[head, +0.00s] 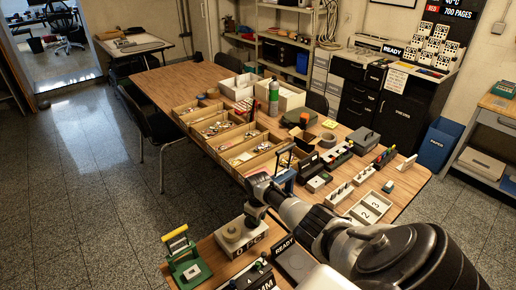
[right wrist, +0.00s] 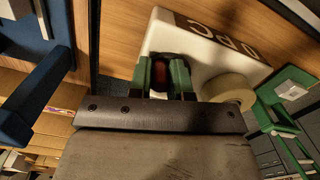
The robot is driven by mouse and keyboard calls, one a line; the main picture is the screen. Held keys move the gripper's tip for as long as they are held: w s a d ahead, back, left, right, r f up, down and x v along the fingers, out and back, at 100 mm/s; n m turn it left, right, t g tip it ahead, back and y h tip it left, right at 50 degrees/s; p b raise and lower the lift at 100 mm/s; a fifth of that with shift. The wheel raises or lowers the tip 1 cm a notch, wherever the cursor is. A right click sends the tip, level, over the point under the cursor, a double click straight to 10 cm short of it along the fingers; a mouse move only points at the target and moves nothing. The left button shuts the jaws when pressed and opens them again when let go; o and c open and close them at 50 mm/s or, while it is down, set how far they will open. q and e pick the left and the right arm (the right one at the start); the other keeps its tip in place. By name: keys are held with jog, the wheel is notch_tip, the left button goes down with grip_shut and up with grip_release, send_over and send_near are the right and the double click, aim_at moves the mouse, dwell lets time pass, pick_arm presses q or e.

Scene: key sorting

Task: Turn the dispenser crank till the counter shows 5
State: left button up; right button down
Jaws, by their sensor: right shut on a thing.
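A white dispenser box (head: 240,245) with a tan round disc (head: 232,229) on top stands on the near table. Dark characters show on its front, too small to read surely as a count. In the right wrist view the white box (right wrist: 205,45) and its tan disc (right wrist: 228,92) lie just beyond my gripper. My right gripper (head: 252,217) reaches down at the box's right side. Its green-padded fingers (right wrist: 163,78) are shut on a small dark reddish piece, seemingly the crank handle. The rest of the crank is hidden. My left gripper is not in view.
A green press with a yellow handle (head: 176,238) stands left of the dispenser. A blue frame (head: 284,178) stands close behind my right wrist. A dark READY panel (head: 290,262) is to the right. Wooden bins (head: 208,143) with several keys line the long table.

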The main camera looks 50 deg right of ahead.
jog(key=m+p, duration=0.1)
jog(key=m, duration=0.1)
jog(key=a+m+p, duration=0.1)
jog(key=m, duration=0.2)
jog(key=shift+s+r+m, duration=0.1)
jog(key=shift+s+m, duration=0.05)
jog(key=shift+m, duration=0.15)
jog(key=shift+a+m+p, duration=0.2)
jog(key=shift+m+p, duration=0.2)
jog(key=shift+m, duration=0.65)
jog(key=shift+a+m+p, duration=0.15)
jog(key=shift+m+p, duration=0.25)
jog(key=shift+m, duration=0.65)
jog(key=c, duration=1.1)
grip_release()
jog(key=shift+o, duration=0.2)
